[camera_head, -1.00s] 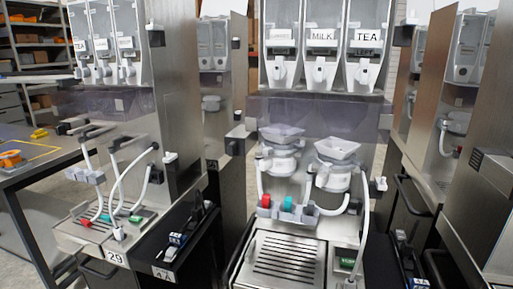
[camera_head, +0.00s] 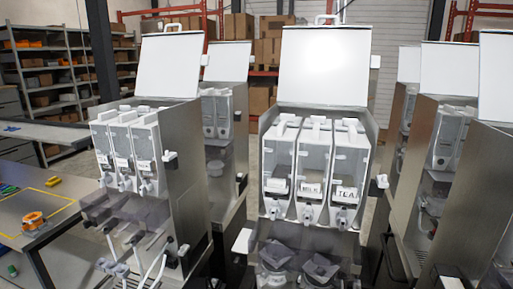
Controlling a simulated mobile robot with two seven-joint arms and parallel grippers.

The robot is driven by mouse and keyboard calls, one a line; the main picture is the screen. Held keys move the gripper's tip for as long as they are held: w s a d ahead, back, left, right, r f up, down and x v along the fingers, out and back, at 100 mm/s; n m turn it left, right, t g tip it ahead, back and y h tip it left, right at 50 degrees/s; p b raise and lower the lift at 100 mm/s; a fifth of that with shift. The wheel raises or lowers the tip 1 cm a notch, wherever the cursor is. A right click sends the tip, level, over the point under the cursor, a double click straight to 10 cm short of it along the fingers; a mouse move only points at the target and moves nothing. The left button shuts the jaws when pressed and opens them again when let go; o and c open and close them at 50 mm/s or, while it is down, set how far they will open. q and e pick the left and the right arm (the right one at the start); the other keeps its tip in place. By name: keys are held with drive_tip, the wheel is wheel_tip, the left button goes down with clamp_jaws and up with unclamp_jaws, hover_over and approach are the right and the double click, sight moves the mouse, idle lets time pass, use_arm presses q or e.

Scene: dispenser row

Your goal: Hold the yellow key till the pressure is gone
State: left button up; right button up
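No yellow key that I can make out shows on the machines in the head view. The middle dispenser (camera_head: 325,70) stands ahead with its white lid raised. Its canisters carry labels; MILK (camera_head: 311,190) and TEA (camera_head: 345,194) can be read, and the left label is too small to read. Below them two grey funnels (camera_head: 274,254) show at the bottom edge. The lower part of this machine is cut off by the frame. Neither of my grippers is in view.
A similar open dispenser (camera_head: 168,66) stands at left, with more machines (camera_head: 440,140) at right. A table (camera_head: 50,235) at far left bears an orange item (camera_head: 33,219) and a small yellow item (camera_head: 53,181). Shelves (camera_head: 55,75) and cardboard boxes (camera_head: 272,45) stand behind.

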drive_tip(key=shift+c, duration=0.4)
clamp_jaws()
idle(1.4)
